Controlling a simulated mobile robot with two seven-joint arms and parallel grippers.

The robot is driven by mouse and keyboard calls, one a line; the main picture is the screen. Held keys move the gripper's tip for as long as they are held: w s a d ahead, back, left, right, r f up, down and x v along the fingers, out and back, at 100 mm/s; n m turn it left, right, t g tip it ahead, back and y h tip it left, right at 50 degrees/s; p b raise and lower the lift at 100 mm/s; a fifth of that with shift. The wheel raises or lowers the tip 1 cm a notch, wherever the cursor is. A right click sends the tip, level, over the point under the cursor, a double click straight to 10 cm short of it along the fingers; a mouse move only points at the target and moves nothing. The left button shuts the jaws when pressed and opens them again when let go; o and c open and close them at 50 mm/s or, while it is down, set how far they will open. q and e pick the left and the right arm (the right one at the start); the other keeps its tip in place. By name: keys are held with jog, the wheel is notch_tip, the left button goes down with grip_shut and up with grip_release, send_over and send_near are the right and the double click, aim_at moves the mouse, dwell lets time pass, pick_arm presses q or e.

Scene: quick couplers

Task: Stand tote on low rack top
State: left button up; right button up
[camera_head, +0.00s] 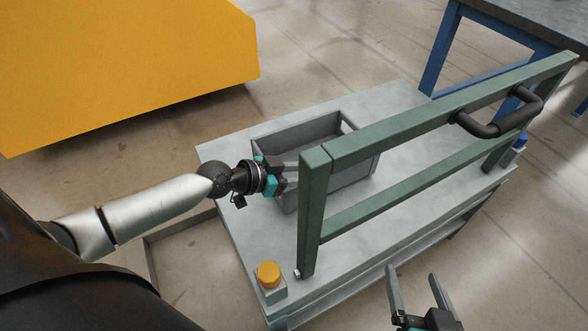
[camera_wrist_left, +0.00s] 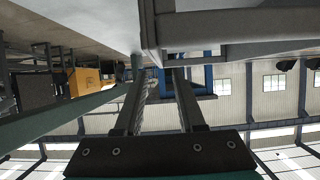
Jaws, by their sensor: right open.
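The grey open tote (camera_head: 362,166) appears to sit upright on the grey top of the low rack (camera_head: 395,100). The green frame partly hides its near side. My left gripper (camera_head: 291,172) is at the tote's left end, its fingers pointing at that wall. In the left wrist view the fingers (camera_wrist_left: 158,72) stand apart, with a grey edge of the tote (camera_wrist_left: 150,30) close to their tips; contact is unclear. My right gripper (camera_head: 412,280) is open and empty, low in front of the rack.
A green frame (camera_head: 312,210) with a black handle (camera_head: 500,125) rises along the rack's near side. An orange knob (camera_head: 268,274) is at the near left corner. A yellow block (camera_head: 120,70) stands at upper left and a blue-legged table (camera_head: 440,50) at upper right.

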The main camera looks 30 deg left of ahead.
pick_arm(q)
jog(key=shift+v, duration=1.65)
